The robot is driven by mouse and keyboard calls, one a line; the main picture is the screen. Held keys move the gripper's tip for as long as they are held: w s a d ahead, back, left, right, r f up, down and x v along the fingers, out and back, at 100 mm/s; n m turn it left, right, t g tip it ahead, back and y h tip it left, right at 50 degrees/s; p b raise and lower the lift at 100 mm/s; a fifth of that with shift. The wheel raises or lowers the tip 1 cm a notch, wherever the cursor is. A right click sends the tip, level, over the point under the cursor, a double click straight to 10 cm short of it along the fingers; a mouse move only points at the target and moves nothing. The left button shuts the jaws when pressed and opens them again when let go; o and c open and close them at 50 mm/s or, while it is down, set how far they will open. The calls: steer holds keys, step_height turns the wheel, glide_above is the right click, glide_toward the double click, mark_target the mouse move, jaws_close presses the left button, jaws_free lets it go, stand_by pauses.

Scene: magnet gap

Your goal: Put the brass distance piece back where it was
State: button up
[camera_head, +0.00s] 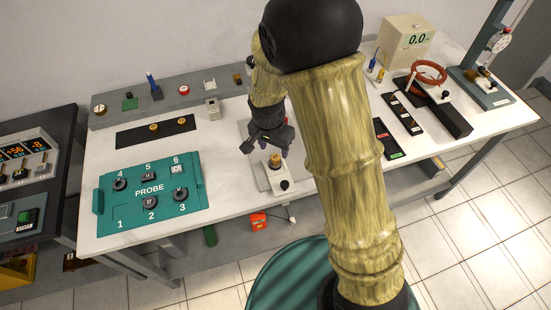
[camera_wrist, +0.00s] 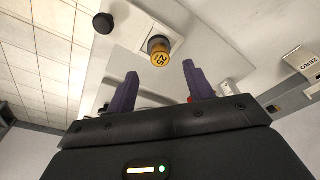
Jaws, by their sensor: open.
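In the head view the brass piece (camera_head: 275,160) shows on the white block (camera_head: 269,181), just below my gripper (camera_head: 270,147). My gripper in the wrist view (camera_wrist: 161,72) is open, with its two purple fingers apart and nothing between the tips. The brass piece appears beyond the fingertips, roughly in line with the gap. Two other brass pieces, a left one (camera_head: 154,127) and a right one (camera_head: 182,121), sit on a black strip (camera_head: 130,138).
A teal PROBE panel (camera_head: 150,189) with numbered places lies at the left. A grey shelf (camera_head: 125,116) with small parts runs along the back. My arm hides the table's middle.

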mark_target(275, 157)
steer(key=shift+w+d+f+p, duration=0.1)
steer(key=shift+w+f+p, duration=0.1)
steer(key=shift+f, duration=1.1)
steer(key=shift+w+d+f+p, duration=0.1)
steer(key=shift+w+f+p, duration=0.1)
steer(key=shift+f, duration=1.05)
jaws_close()
steer(key=shift+r, duration=0.15)
step_height(275, 157, up, 10)
